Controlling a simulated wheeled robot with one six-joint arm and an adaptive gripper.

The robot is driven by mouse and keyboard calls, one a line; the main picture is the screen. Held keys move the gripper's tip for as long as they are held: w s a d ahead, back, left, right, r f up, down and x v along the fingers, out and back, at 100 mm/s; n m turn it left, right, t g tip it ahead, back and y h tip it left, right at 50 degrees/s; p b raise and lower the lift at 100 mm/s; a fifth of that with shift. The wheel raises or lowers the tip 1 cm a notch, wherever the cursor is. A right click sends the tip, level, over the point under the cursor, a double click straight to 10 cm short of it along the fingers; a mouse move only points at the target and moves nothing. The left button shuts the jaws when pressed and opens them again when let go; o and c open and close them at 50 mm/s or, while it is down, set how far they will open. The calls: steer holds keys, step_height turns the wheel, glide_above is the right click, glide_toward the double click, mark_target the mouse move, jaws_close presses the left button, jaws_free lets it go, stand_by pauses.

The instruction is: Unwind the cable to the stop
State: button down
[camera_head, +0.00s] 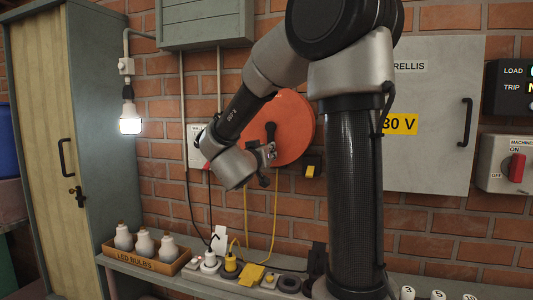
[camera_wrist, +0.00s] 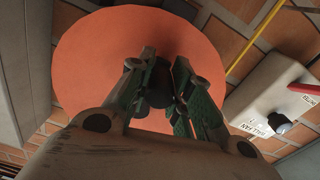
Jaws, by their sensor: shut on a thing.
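An orange-red cable reel (camera_head: 293,112) is mounted on the brick wall; its round face also fills the middle of the wrist view (camera_wrist: 85,65). A yellow cable (camera_head: 276,215) hangs below the reel down to the bench, with another yellow strand to its left. My gripper (camera_head: 270,152) is in front of the reel's lower left part. In the wrist view my gripper (camera_wrist: 163,88) has its green-padded fingers shut around a dark knob (camera_wrist: 158,92) in front of the reel face. The fingers hide part of the knob. The stop cannot be made out.
A bench holds a box of LED bulbs (camera_head: 148,256), plugs and a yellow connector (camera_head: 252,274). A black and yellow switch (camera_head: 312,170) is on the wall right of the reel. A grey cabinet (camera_head: 440,130) stands farther right. A lit bulb (camera_head: 130,120) hangs at left.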

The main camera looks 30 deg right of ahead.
steer(key=c, duration=1.3)
jaws_free()
steer(key=shift+o, duration=0.2)
steer(key=v, duration=1.2)
